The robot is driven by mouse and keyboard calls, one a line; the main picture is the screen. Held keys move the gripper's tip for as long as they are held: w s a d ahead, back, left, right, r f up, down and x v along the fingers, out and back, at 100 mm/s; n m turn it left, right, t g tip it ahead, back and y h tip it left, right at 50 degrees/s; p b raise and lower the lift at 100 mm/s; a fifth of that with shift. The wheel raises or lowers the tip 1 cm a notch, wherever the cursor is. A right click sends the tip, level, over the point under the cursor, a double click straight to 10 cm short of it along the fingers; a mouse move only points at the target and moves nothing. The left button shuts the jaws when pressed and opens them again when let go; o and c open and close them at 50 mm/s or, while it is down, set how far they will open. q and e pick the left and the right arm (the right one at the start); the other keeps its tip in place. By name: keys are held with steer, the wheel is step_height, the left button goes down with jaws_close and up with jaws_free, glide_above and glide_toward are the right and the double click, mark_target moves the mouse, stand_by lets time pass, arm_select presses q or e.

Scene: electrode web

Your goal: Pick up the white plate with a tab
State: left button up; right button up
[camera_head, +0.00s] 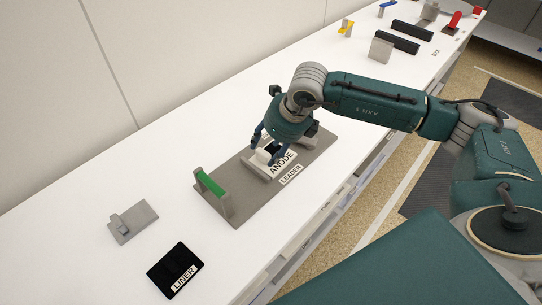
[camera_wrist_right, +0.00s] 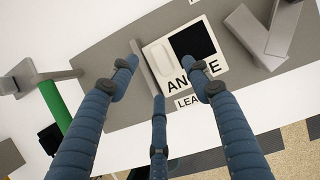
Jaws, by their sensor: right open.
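A white plate (camera_wrist_right: 158,56) with a small raised edge lies beside a black square (camera_wrist_right: 193,42) on a white card marked ANODE, on the grey base board (camera_wrist_right: 100,50). In the head view the plate (camera_head: 262,157) shows just below my right gripper (camera_head: 266,149), partly hidden by its fingers. In the wrist view my right gripper (camera_wrist_right: 166,84) is open, its three blue fingers spread above the card with nothing between them. I cannot tell its height above the plate. The tab is not clear. My left gripper is not in view.
A green bar on a grey post (camera_head: 210,184) stands at the board's left end, and a grey block stands at its right. A black LINER pad (camera_head: 175,270) and a grey fixture (camera_head: 132,221) lie to the left. Black bars (camera_head: 390,39) lie farther back. White table between is clear.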

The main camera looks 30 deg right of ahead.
mark_target(263, 154)
steer(key=shift+p+x, duration=0.4)
steer(key=shift+x, duration=1.55)
steer(key=shift+w+r, duration=0.1)
steer(key=shift+w, duration=0.05)
jaws_close()
steer(key=shift+r, duration=0.1)
